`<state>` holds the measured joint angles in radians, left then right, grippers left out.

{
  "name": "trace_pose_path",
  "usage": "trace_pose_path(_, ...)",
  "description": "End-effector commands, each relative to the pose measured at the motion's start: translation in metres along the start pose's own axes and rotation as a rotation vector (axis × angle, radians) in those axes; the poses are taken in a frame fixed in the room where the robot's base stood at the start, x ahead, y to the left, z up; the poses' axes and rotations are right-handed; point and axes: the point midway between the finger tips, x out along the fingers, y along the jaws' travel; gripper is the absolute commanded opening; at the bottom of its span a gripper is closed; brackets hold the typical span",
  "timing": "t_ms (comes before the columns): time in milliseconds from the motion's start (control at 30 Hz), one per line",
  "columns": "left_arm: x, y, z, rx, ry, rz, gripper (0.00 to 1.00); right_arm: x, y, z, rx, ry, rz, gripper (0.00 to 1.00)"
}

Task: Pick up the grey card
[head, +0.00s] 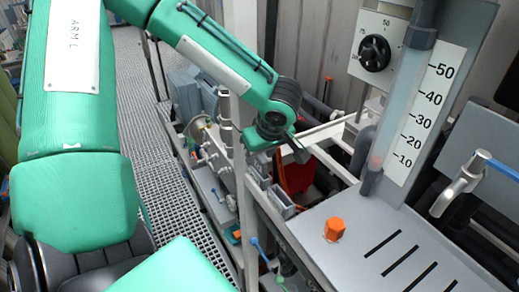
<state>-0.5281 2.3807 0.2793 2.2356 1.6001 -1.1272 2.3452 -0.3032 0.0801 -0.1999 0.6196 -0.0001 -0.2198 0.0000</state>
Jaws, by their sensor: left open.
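My left arm comes in from the left and reaches over the equipment frame. My left gripper (299,152) is at its end, pointing down beside a white upright post. Its fingers are small here and partly hidden by the wrist. I see nothing held in it. I cannot pick out the grey card with certainty. Small grey box-like parts (283,204) sit on the rail below the gripper, but I cannot tell whether one is the card. My right gripper is not in view.
A grey panel (356,268) with dark slots and an orange hexagonal knob (334,229) lies at right. Behind it stand a scaled tube (400,110) and a dial box (376,50). A red-orange part (295,175) is below the gripper. Grating floor (150,120) lies left.

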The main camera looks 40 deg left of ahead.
Motion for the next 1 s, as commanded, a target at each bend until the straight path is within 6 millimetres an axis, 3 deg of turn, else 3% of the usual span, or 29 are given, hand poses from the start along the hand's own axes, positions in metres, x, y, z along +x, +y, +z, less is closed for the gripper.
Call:
trace_pose_path(100,0.0,0.0,0.0,0.0,0.0,0.0,0.42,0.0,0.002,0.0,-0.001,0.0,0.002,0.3)
trace_pose_path(300,0.0,0.0,0.0,0.0,0.0,0.0,0.02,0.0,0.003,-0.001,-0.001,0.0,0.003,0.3)
trace_pose_path(333,0.0,0.0,0.0,0.0,0.0,0.0,0.0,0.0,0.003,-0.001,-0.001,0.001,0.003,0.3)
trace_pose_path(767,-0.003,0.0,-0.001,-0.002,0.001,0.001,0.0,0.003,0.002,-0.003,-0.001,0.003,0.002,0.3)
trace_pose_path(1000,-0.018,0.001,-0.008,-0.002,0.001,0.004,0.0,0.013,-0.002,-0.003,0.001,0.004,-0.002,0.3)
